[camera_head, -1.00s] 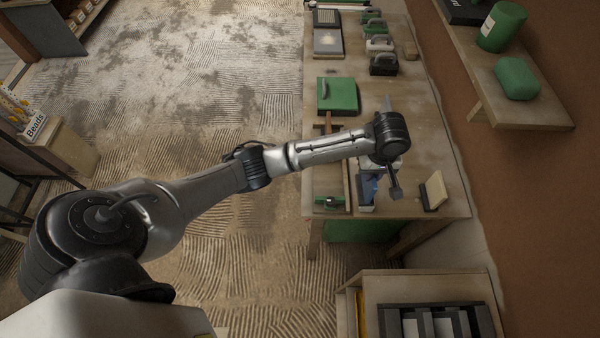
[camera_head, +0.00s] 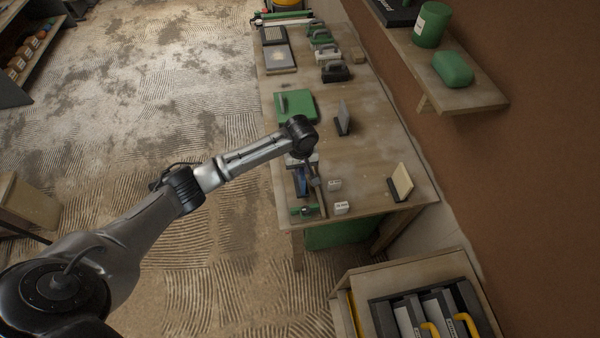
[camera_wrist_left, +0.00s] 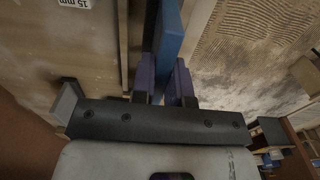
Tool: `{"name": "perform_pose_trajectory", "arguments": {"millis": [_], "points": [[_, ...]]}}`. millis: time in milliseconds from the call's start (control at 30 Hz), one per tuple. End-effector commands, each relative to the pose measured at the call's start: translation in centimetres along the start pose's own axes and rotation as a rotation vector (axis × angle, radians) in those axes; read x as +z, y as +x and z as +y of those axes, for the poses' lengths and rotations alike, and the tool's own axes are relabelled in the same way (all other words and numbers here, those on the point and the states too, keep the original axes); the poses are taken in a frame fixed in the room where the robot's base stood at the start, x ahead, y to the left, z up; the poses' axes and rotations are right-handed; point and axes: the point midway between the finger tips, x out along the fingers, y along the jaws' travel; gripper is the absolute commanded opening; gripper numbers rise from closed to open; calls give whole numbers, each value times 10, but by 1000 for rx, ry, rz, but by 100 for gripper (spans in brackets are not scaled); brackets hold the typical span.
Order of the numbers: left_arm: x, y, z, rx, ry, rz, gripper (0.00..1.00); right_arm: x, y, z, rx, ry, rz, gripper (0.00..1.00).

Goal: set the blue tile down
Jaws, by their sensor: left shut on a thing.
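The blue tile (camera_head: 301,182) is near the left long edge of the work table (camera_head: 360,185) in the head view. My left gripper (camera_head: 303,163) is over it, mostly hidden by the wrist. In the left wrist view the blue tile (camera_wrist_left: 168,42) stands on edge, a thin plate between the two purple fingers of my left gripper (camera_wrist_left: 164,78), which is shut on it. I cannot tell whether its lower edge touches the table. My right gripper is not in view.
Two small white blocks (camera_head: 341,207) lie just right of the tile. A green tool (camera_head: 303,210) lies below it. A cream tile in a stand (camera_head: 400,182) is at the right, a grey one (camera_head: 343,120) farther back. A green board (camera_head: 296,106) lies beyond.

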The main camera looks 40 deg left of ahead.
Motion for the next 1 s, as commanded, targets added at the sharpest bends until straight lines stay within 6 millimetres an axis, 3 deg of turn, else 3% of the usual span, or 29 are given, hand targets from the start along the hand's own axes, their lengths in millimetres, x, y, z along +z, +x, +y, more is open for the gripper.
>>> {"name": "perform_pose_trajectory", "arguments": {"millis": [133,400,900,933,1000], "points": [[-2,6,-1,-1,0,-1,0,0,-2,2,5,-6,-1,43],[-2,36,-2,-1,-1,0,0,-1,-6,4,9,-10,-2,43],[-2,44,-1,0,-1,0,0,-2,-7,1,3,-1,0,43],[-2,44,-2,0,-1,0,17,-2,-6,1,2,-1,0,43],[-2,44,-2,0,-1,0,24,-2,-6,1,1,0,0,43]]}}
